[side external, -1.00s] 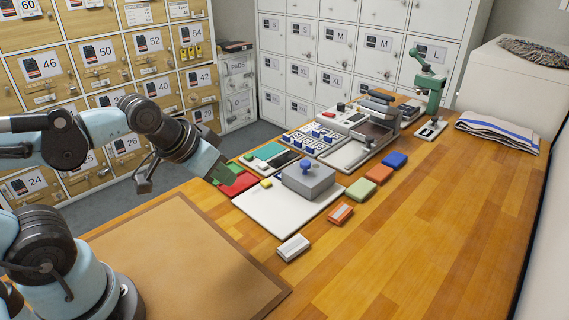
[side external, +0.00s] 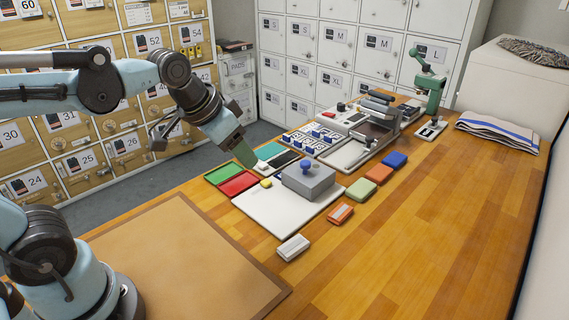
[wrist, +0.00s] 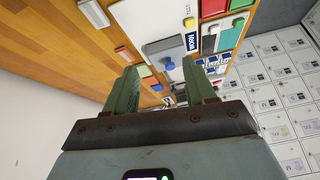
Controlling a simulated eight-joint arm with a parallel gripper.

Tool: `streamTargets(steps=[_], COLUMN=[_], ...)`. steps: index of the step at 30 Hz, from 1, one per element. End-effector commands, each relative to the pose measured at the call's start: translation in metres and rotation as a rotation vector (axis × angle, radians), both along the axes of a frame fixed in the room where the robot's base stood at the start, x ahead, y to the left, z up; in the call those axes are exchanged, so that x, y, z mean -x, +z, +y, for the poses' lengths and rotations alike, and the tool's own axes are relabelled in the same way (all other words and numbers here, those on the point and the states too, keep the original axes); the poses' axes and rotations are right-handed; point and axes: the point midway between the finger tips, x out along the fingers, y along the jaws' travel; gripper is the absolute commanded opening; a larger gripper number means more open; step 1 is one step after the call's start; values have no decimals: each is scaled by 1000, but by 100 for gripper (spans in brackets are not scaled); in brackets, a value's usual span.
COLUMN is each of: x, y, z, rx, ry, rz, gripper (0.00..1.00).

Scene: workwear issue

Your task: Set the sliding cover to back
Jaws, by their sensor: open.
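The sliding cover looks to be the grey block (side external: 308,184) with a blue knob (side external: 306,166) on top. It sits at the far part of a white base plate (side external: 278,211) on the bench. In the wrist view the grey cover (wrist: 172,46) and its blue knob (wrist: 169,64) show beyond my fingers. My gripper (side external: 247,160) is above the bench, left of the cover and apart from it. Its fingers (wrist: 161,75) are spread with nothing between them.
Green (side external: 222,173) and red (side external: 239,184) trays lie left of the plate, with a small yellow block (side external: 266,183) near its edge. Coloured blocks (side external: 362,189) line the right side. A stamping device (side external: 372,130) stands behind.

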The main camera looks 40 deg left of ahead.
Motion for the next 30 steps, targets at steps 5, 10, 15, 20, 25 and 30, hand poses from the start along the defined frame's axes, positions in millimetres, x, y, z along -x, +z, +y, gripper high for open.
streamTargets(steps=[5, 10, 15, 20, 25, 30], x=[-41, -78, -114, -146, -173, -189], y=[27, 41, 46, 42, 30, 18], z=[-1, -2, -2, -3, -4, -5], rx=[-53, -94, -128, -150, -166, -171], ry=[-106, -210, -317, -423, -531, -610], rz=[93, 180, 267, 347, 424, 478], gripper=[54, 54, 54, 54, 54, 54])
